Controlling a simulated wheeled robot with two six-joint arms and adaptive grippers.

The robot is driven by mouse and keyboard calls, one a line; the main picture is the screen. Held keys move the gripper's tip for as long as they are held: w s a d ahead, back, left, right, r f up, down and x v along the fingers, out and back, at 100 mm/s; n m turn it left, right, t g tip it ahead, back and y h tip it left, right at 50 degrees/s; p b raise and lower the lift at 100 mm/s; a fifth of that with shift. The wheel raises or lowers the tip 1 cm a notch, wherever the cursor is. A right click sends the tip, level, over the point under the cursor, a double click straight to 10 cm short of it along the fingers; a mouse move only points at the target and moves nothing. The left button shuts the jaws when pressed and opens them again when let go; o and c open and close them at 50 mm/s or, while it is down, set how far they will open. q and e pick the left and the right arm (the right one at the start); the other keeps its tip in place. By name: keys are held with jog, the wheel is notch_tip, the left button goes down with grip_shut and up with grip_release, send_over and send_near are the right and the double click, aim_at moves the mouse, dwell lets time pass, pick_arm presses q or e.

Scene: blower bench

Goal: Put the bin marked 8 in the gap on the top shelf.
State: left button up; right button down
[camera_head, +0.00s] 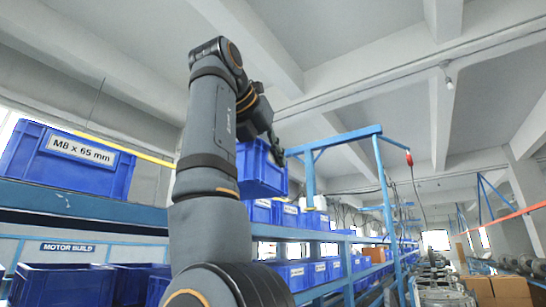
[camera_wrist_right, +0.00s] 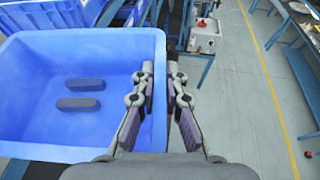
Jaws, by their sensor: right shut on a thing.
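My right gripper (camera_head: 277,152) is shut on the wall of a blue bin (camera_head: 258,172), which hangs in the air beside my arm, above the level of the top shelf (camera_head: 75,203). In the right wrist view the fingers (camera_wrist_right: 160,82) straddle the right wall of the blue bin (camera_wrist_right: 40,62). Two dark bars lie on its floor. No number can be read on the held bin. A blue bin labelled M8 x 65 mm (camera_head: 55,165) stands on the top shelf at the left. My arm hides the shelf between it and the farther bins, so the gap cannot be made out. My left gripper is out of view.
More blue bins (camera_head: 290,214) stand along the shelf beyond the held bin, with further bins (camera_head: 68,287) on the lower level. A blue frame post (camera_head: 388,210) rises to the right. In the wrist view, open floor (camera_wrist_right: 235,95) lies right of the gripper.

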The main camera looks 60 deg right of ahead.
jog(key=w, duration=0.1)
jog(key=w+p, duration=0.1)
jog(key=w, duration=0.2)
jog(key=shift+w+d+p, duration=0.2)
jog(key=shift+d+p, duration=0.05)
jog(key=shift+p, duration=0.1)
jog(key=w+p, duration=0.1)
jog(key=w, duration=0.1)
jog(key=w+p, duration=0.1)
jog(key=w, duration=0.1)
jog(key=w+p, duration=0.1)
jog(key=w, duration=0.1)
jog(key=shift+w+d, duration=0.35)
jog(key=w+p, duration=0.2)
jog(key=w, duration=0.1)
jog(key=w+d+f+p, duration=0.1)
jog(key=w+p, duration=0.2)
jog(key=w, duration=0.1)
jog(key=w+p, duration=0.2)
jog(key=w, duration=0.2)
jog(key=shift+d+f, duration=0.15)
jog(key=shift+f, duration=0.25)
jog(key=shift+f+b, duration=0.3)
jog(key=shift+f, duration=0.2)
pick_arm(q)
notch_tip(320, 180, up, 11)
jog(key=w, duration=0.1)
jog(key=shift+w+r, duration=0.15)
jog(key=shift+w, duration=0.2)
